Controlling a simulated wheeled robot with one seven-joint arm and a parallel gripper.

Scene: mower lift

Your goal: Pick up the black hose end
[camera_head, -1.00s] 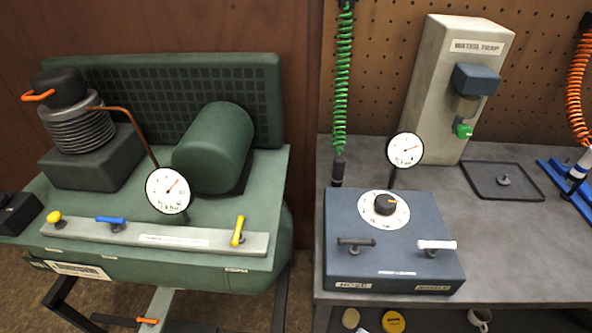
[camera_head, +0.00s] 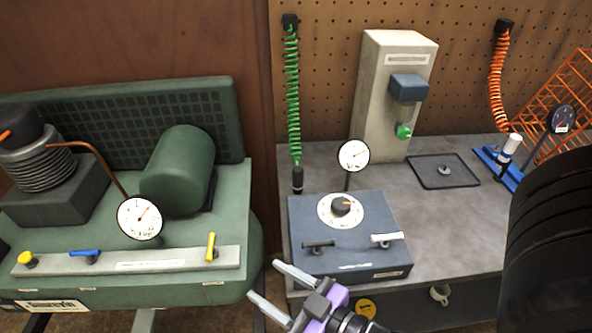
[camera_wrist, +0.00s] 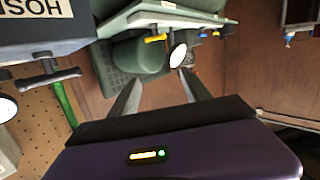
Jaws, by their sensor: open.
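The black hose end (camera_head: 297,180) hangs at the bottom of the green coiled hose (camera_head: 293,95), upright just behind the back left corner of the blue-grey control box (camera_head: 370,222). My gripper (camera_head: 264,280) is open and empty in front of the bench, below and nearer than the box, with its fingers pointing left. In the wrist view, my gripper (camera_wrist: 160,95) has its fingers apart with the green compressor (camera_wrist: 145,58) beyond them. Part of the green hose (camera_wrist: 65,103) shows at the left there; the hose end is not clear in that view.
The control box carries a gauge (camera_head: 353,156), a dial and two levers. A large black ribbed shape (camera_head: 555,240) covers the lower right.

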